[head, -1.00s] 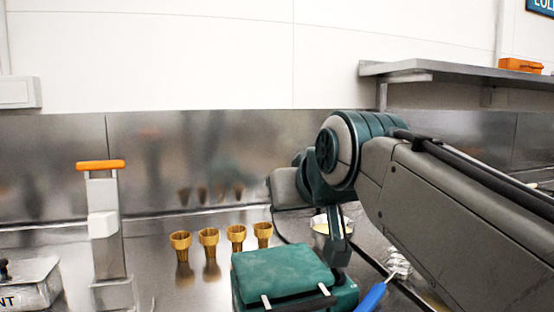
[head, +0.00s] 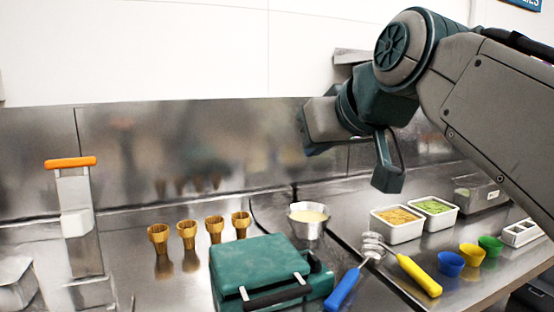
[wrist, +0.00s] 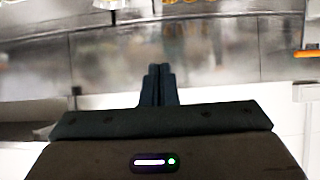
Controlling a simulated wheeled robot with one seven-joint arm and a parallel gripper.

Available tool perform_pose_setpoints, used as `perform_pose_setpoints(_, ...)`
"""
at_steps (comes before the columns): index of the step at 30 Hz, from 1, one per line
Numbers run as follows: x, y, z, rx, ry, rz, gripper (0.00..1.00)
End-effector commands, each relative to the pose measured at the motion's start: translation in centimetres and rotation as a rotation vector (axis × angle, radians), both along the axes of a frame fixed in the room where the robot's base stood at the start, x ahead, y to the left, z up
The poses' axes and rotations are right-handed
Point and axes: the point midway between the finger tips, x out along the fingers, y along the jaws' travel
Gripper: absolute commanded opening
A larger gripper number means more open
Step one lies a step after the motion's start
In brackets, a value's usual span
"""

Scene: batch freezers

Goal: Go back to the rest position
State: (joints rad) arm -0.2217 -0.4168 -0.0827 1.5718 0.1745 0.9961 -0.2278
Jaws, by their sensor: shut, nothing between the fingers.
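My gripper (wrist: 158,70) shows in the wrist view with its two dark fingers close together and nothing between them. In the head view my arm is raised above the steel counter (head: 120,240), clear of everything on it.
Several gold cones (head: 186,232) stand at the left beside an orange-handled stand (head: 72,215). A green case (head: 262,268), a metal cup (head: 309,228), and blue-handled (head: 343,290) and yellow-handled (head: 420,276) tools lie below my arm. Topping tubs (head: 397,228) and small coloured cups (head: 450,263) are at the right.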

Motion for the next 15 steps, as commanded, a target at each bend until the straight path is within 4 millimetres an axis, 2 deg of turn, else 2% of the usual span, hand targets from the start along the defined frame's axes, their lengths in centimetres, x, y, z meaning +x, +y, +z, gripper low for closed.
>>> perform_pose_setpoints(3,-0.5,-1.9,1.4,0.0,-0.003,-0.001,0.0)
perform_pose_setpoints(9,-0.8,-3.7,2.3,0.001,-0.001,-0.001,0.0)
perform_pose_setpoints(13,-0.7,-4.0,1.7,-0.002,0.032,-0.012,0.0)
perform_pose_setpoints(15,-0.4,-4.1,0.4,-0.005,0.079,-0.03,0.0)
